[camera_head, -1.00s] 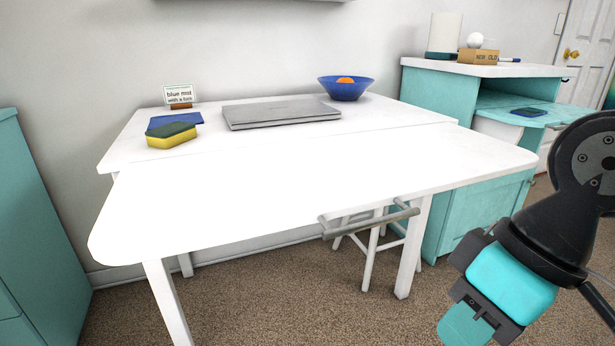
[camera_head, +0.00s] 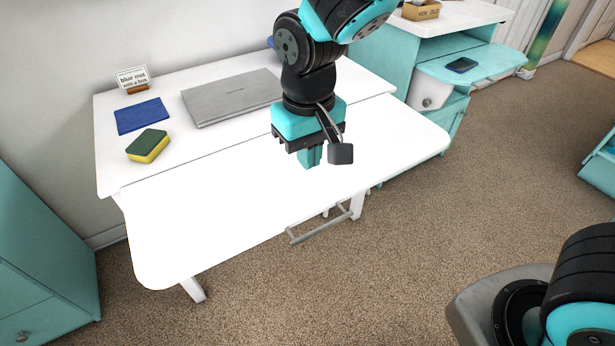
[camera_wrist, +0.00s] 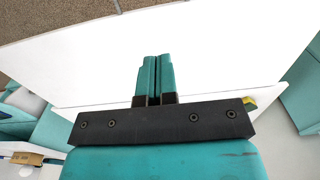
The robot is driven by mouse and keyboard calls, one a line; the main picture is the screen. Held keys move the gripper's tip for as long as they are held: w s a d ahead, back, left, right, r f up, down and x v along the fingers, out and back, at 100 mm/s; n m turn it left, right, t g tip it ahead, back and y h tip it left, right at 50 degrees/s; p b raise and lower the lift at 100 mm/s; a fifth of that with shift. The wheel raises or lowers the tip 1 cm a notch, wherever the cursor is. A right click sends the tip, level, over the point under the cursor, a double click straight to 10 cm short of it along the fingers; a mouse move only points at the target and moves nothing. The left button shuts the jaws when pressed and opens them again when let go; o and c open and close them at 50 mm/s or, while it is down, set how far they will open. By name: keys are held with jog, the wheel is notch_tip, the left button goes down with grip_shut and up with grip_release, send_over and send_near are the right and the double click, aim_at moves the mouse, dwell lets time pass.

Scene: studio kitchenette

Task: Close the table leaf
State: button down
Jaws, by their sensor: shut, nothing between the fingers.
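The white table leaf (camera_head: 200,235) is raised level with the white tabletop (camera_head: 165,100), with a thin seam between them. A grey bar handle (camera_head: 320,224) hangs at the leaf's front edge. My gripper (camera_head: 310,158) points down over the right half of the leaf, and its fingers are shut and empty. The gap between the fingertips and the leaf is hard to judge. In the wrist view the shut teal fingers (camera_wrist: 154,75) show against the white leaf (camera_wrist: 230,50), with the seam near their base.
On the tabletop are a laptop (camera_head: 230,97), a blue mat (camera_head: 141,116), a sponge (camera_head: 148,146) and a small sign (camera_head: 131,79). A teal cabinet (camera_head: 40,260) stands left. A teal desk (camera_head: 425,60) stands behind right. Carpet (camera_head: 420,240) is clear in front.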

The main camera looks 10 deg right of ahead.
aim_at(307, 214)
notch_tip(307, 214, down, 14)
jog(key=shift+w+a+r+b, duration=0.1)
jog(key=shift+b, duration=0.65)
